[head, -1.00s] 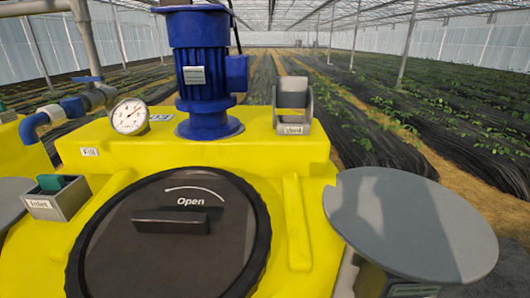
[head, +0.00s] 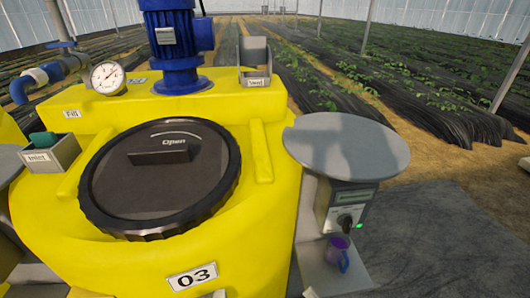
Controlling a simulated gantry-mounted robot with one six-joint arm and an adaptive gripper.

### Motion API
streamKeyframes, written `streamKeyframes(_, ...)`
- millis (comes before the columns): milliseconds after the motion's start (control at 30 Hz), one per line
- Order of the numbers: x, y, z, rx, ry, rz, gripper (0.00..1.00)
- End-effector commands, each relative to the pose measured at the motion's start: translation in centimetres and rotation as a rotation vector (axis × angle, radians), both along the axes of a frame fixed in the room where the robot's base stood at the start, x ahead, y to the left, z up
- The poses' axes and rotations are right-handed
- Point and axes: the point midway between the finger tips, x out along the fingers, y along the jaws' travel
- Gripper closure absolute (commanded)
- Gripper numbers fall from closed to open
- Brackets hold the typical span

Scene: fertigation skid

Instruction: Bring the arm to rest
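My gripper and arm are not in the head view. The yellow tank (head: 255,215) marked 03 fills the left and middle of the view. Its round black lid (head: 160,185), with a bar handle and the word Open, sits on the tank top.
A round grey plate (head: 345,148) stands right of the tank, above a control box (head: 347,205) with a knob and green light. A purple cup (head: 338,253) sits on the shelf below. A blue motor (head: 176,50), gauge (head: 108,77) and Inlet box (head: 50,153) rise around the lid.

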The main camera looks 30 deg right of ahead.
Motion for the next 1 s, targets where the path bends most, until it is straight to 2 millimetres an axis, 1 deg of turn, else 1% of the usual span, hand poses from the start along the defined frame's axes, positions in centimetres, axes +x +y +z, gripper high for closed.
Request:
streamKeyframes(33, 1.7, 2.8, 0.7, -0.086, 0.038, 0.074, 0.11)
streamKeyframes(67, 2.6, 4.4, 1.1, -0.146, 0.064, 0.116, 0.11)
streamKeyframes(100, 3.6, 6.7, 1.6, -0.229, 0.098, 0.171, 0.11)
streamKeyframes(167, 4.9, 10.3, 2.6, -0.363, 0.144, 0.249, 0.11)
streamKeyframes(200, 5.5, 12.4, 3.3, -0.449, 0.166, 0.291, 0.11)
streamKeyframes(300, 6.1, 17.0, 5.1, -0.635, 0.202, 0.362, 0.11)
streamKeyframes(400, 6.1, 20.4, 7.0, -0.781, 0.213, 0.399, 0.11)
streamKeyframes(500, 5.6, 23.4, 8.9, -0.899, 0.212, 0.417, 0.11)
streamKeyframes(633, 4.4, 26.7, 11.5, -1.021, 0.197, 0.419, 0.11)
streamKeyframes(667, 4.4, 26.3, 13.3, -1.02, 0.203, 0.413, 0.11)
streamKeyframes(700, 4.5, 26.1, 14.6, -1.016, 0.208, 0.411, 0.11)
streamKeyframes(867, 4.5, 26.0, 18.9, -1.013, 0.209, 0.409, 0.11)
streamKeyframes(967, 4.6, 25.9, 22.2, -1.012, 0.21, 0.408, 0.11)
streamKeyframes(1000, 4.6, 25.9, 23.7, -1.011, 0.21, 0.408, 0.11)
